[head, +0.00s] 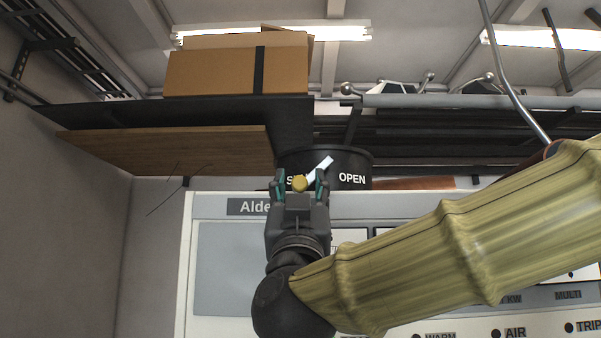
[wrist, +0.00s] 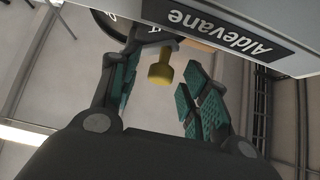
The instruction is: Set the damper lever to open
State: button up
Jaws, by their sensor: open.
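The damper lever shows in the head view as a white bar (head: 319,169) with a round yellow knob (head: 298,184) at its lower left end. It is mounted on a black round duct collar (head: 353,163) above the cabinet. White lettering "OPEN" is on the collar's right; lettering at the left is mostly covered by the knob and gripper. My gripper (head: 296,185) is open, with teal-padded fingers on either side of the knob. In the wrist view the yellow knob (wrist: 161,70) sits between the spread fingers of my gripper (wrist: 155,88), with gaps to the pads.
The white "Aldevane" cabinet (head: 230,203) stands just below the collar. A wooden board (head: 170,148) and a dark shelf with a cardboard box (head: 237,68) hang at upper left. Pipes and a rail (head: 470,101) run at upper right.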

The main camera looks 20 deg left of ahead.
jog(key=shift+x, duration=0.95)
grip_shut()
